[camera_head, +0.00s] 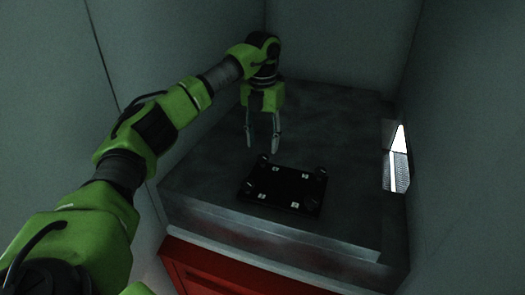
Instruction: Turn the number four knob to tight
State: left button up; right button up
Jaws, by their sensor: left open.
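A flat black plate (281,187) lies on the grey metal surface. It has small dark knobs near its corners: a far left knob (262,159), a far right knob (320,173), a near left knob (250,187) and a near right knob (311,204). A small white label sits beside each knob. The numbers are too small to read, so I cannot tell which knob is number four or how it is turned. My left gripper (262,147) points down, open and empty, above the far left corner of the plate. My right gripper is not in view.
The grey metal table (200,180) is otherwise bare. Grey walls (330,45) close it in at the back and sides. A bright mesh opening (397,172) is in the right wall. A red cabinet (225,272) stands below the front edge.

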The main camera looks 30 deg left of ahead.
aim_at(262, 157)
pick_arm(q)
notch_tip(262, 157, up, 8)
jog(key=shift+f, duration=0.25)
jog(key=shift+s+f, duration=0.1)
dwell(0.4)
